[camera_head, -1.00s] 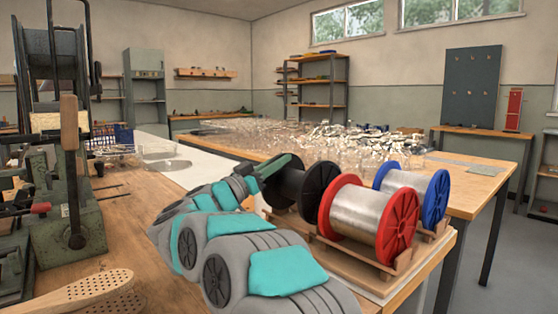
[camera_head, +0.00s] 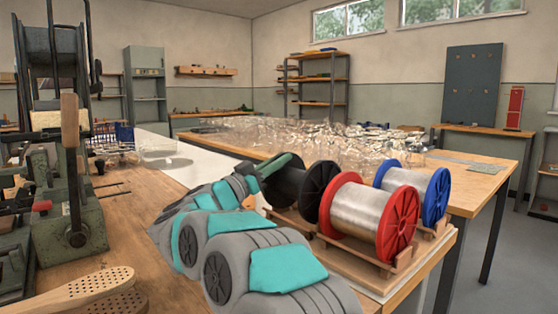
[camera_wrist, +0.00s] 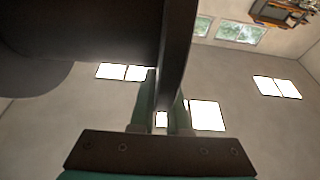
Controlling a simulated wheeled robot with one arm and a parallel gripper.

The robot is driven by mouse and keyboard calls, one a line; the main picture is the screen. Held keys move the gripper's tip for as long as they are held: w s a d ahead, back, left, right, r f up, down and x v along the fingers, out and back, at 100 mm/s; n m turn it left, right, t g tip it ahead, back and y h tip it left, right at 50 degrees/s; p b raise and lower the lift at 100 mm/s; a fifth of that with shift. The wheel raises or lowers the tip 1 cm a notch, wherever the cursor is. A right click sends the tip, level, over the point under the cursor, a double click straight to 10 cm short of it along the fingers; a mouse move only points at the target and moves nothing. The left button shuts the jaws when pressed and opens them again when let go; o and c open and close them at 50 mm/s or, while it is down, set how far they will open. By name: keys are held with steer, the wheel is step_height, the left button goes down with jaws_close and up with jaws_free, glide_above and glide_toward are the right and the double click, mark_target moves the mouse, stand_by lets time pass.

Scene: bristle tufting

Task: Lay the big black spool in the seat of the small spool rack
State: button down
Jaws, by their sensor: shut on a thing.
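The big black spool (camera_head: 322,188) is at the left end of a row of spools in the head view, beside the red-flanged one. My gripper (camera_head: 283,164) is shut on its left flange from above and behind. In the wrist view the dark flange (camera_wrist: 178,50) runs between my two fingers (camera_wrist: 160,105), and the spool's dark body (camera_wrist: 80,30) fills the upper left. A wooden spool rack (camera_head: 388,268) shows under the spools. Its part under the black spool is mostly hidden by my arm and the spools, so I cannot tell whether the spool touches it.
A red-flanged spool of silvery wire (camera_head: 360,218) and a blue-flanged one (camera_head: 410,190) stand close on the right. A green machine (camera_head: 65,220) and a perforated wooden paddle (camera_head: 85,290) are on the left. Clear glassy clutter (camera_head: 310,135) covers the table behind.

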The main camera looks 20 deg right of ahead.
steer(key=shift+f, duration=0.5)
stand_by(0.5)
steer(key=shift+c, duration=2.1)
jaws_free()
steer(key=shift+f, duration=0.1)
steer(key=shift+r+p, duration=2.95)
steer(key=shift+r, duration=0.6)
